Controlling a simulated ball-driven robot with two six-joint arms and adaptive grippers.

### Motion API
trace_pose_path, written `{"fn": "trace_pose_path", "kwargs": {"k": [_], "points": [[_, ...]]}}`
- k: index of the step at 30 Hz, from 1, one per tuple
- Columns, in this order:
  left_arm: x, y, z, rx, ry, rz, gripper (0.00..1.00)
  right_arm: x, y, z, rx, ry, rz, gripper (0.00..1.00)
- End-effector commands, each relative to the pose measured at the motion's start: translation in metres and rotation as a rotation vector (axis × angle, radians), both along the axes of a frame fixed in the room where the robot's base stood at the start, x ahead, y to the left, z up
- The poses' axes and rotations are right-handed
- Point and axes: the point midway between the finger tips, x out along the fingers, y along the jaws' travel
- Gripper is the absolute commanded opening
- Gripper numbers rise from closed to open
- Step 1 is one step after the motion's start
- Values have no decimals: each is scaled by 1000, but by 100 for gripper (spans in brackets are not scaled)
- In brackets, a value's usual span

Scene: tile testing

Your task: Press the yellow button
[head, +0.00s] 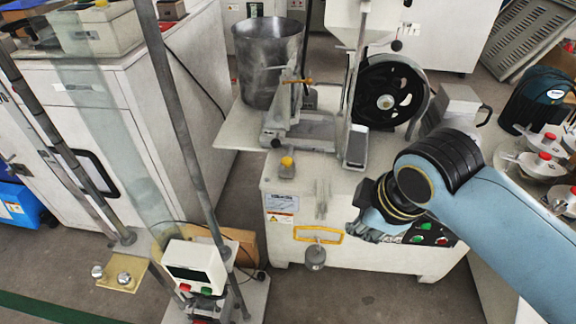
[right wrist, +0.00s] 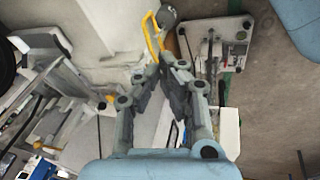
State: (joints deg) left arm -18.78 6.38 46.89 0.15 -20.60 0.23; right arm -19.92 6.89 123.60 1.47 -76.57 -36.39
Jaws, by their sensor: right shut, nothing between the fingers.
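The yellow button (head: 287,162) is a small round knob on a grey block on top of the white machine (head: 300,195), left of centre in the head view. My right gripper (head: 360,236) is in front of the machine, right of and lower in the picture than the button, and apart from it. In the right wrist view my right gripper (right wrist: 160,65) has its fingertips together with nothing between them. A small yellow spot (right wrist: 102,105) left of the fingers there may be the button; I cannot be sure. My left gripper is not in view.
A yellow handle (head: 318,235) with a grey weight (head: 315,258) hangs on the machine's front. Red and green buttons (head: 430,239) sit beside my right gripper. A metal pot (head: 268,60) and black wheel (head: 388,95) stand behind the button. A tall stand (head: 195,265) is at the left.

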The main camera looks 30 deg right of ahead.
Motion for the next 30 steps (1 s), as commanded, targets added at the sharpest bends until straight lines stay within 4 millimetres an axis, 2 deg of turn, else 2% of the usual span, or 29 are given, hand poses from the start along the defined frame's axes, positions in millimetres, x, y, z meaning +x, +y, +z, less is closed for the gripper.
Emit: {"fn": "trace_pose_path", "kwargs": {"k": [3,8,18,21,24,30], "points": [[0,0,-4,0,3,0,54,33,1,14,-70,-54,192,0],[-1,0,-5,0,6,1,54,83,0,23,-197,-122,476,0],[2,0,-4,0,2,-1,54,222,-7,52,-665,-270,1171,0],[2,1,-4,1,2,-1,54,246,-9,61,-776,-283,1296,0],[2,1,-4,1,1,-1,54,259,-10,65,-839,-288,1362,0],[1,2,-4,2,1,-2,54,262,-10,66,-861,-287,1387,0]]}}
